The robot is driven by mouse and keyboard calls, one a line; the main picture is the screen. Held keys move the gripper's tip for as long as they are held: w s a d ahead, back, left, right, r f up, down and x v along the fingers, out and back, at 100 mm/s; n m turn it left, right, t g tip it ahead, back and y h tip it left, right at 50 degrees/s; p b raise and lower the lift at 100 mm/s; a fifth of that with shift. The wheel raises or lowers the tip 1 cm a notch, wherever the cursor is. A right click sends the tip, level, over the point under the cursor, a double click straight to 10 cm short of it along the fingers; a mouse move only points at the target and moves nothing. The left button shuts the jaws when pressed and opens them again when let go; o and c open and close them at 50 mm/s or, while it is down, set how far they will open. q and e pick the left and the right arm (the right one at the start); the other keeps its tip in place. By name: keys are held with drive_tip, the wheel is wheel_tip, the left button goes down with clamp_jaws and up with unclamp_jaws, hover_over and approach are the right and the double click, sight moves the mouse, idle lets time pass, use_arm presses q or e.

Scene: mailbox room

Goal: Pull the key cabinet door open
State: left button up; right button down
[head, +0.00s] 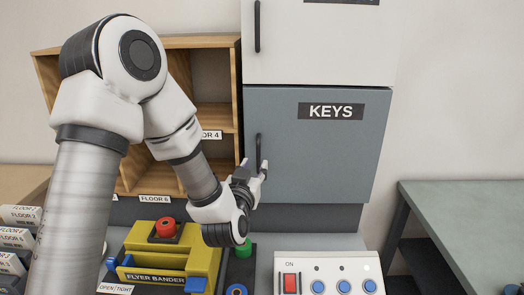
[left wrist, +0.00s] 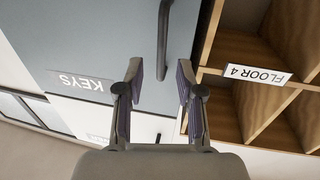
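The key cabinet door (head: 315,155) is blue-grey, carries a KEYS label (head: 331,111) and looks closed. Its dark vertical handle (head: 259,150) is near the door's left edge. My left gripper (head: 256,170) is at the lower part of this handle, its fingers pointing toward the door. In the left wrist view, upside down, the left gripper (left wrist: 160,75) is open, with one finger on each side of the picture of the handle (left wrist: 163,35). No contact shows, and I cannot tell how deep the handle lies between the fingers. My right gripper is not in view.
A wooden pigeonhole shelf (head: 210,118) adjoins the cabinet on the left. A white cabinet door (head: 320,45) is above. Below are a yellow flyer bander (head: 205,262) and a button panel (head: 328,280). A grey-green table (head: 470,215) stands at right.

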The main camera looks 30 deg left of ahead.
sight(258, 158)
use_arm(q)
drive_tip(key=p+x, duration=0.1)
drive_tip(key=x, duration=0.5)
drive_tip(key=shift+w+a+f, duration=0.15)
drive_tip(key=shift+w+a, duration=0.1)
drive_tip(key=shift+s+d+r, duration=0.2)
drive_tip(key=shift+s+r, duration=0.05)
drive_tip(key=shift+s, duration=0.05)
clamp_jaws()
drive_tip(key=shift+f, duration=0.15)
